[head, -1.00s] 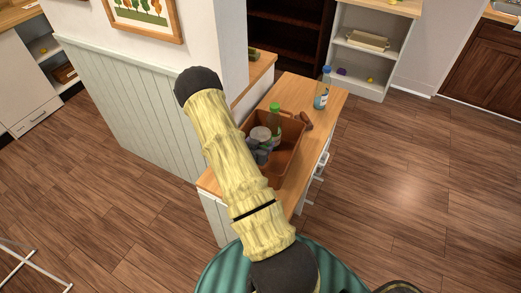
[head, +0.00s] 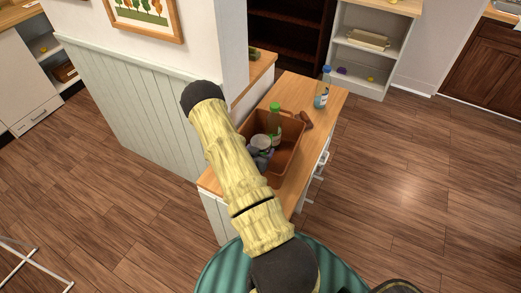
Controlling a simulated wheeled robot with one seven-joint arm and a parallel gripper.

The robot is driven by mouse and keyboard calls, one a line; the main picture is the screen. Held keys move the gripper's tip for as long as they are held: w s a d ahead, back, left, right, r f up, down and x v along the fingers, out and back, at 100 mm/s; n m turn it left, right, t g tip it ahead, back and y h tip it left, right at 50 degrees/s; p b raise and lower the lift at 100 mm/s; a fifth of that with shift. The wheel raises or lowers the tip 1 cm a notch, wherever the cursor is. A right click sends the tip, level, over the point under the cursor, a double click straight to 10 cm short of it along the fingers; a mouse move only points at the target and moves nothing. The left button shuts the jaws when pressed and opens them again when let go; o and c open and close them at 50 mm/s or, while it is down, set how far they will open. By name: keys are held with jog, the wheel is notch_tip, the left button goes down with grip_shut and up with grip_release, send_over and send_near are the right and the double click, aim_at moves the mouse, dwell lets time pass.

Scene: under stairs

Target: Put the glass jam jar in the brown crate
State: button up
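The brown crate (head: 289,152) stands on the wooden top of a narrow cabinet. The jam jar appears to be the pale round-topped glass thing (head: 261,142) inside the crate's outline, on its left side. My gripper (head: 263,157) shows only as a small grey shape right against the jar, partly behind my yellow-sleeved arm. Its fingers cannot be made out, so I cannot tell whether it is closed on the jar. Whether the jar touches the crate's floor is hidden.
A green bottle (head: 275,118) stands at the crate's far side. A wall corner (head: 232,50) rises close on the left. The floor on the right is clear.

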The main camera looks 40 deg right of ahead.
jog(key=shift+s+a+f+b, duration=0.15)
jog(key=shift+f+b, duration=0.35)
jog(key=shift+f, duration=0.1)
jog(key=o, duration=1.4)
jog(key=shift+f, duration=0.2)
jog(key=shift+s, duration=0.1)
jog(key=shift+a+r, duration=0.1)
jog(key=shift+r+p, duration=0.45)
jog(key=shift+p, duration=0.15)
jog(key=b+v, duration=0.1)
jog(key=v, duration=0.3)
jog(key=b+v, duration=0.1)
jog(key=v, duration=0.2)
jog(key=b+v, duration=0.1)
jog(key=v, duration=0.3)
jog(key=shift+a+r, duration=0.2)
jog(key=shift+r, duration=0.25)
